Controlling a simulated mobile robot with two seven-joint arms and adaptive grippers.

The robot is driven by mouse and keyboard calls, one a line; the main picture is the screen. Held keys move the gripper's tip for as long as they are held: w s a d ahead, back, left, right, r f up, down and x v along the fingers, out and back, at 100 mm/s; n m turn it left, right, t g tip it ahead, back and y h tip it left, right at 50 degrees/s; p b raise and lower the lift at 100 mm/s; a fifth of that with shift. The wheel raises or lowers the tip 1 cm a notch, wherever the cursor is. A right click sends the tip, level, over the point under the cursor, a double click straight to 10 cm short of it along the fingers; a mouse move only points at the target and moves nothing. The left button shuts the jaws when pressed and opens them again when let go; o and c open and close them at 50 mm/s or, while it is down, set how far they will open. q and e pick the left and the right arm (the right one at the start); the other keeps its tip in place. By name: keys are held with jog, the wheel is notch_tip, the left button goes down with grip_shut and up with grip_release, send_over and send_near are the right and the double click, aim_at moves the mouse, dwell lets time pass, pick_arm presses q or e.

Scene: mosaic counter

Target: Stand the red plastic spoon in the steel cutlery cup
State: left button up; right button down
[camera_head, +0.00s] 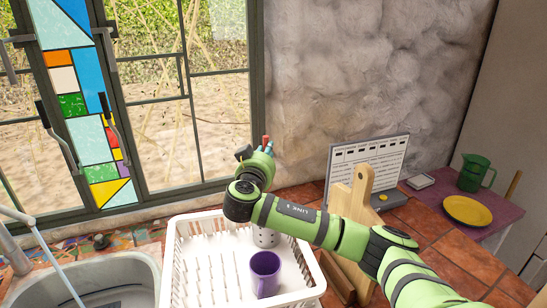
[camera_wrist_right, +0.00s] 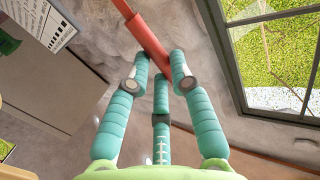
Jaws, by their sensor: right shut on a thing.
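The red plastic spoon (camera_wrist_right: 147,38) is held between the teal fingers of my right gripper (camera_wrist_right: 163,68) in the right wrist view. Its upper end runs out of that picture. In the head view only a short red piece of the spoon (camera_head: 265,140) shows above my right gripper (camera_head: 264,151), high in front of the wall beside the window. My left gripper is not in view.
A sink (camera_head: 105,285) lies to the left. Wooden boards (camera_head: 352,205) and a grey panel (camera_head: 368,155) stand to the right, with a green jug (camera_head: 474,172) and yellow plate (camera_head: 467,210) beyond.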

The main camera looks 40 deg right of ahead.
pick_arm(q)
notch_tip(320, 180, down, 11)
jog(key=b, duration=1.1)
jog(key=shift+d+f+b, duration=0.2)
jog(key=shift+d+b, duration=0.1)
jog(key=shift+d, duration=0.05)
pick_arm(e)
notch_tip(320, 180, down, 14)
jog(key=shift+a, duration=0.15)
jog(key=shift+r, duration=0.15)
jog(key=c, duration=1)
grip_release()
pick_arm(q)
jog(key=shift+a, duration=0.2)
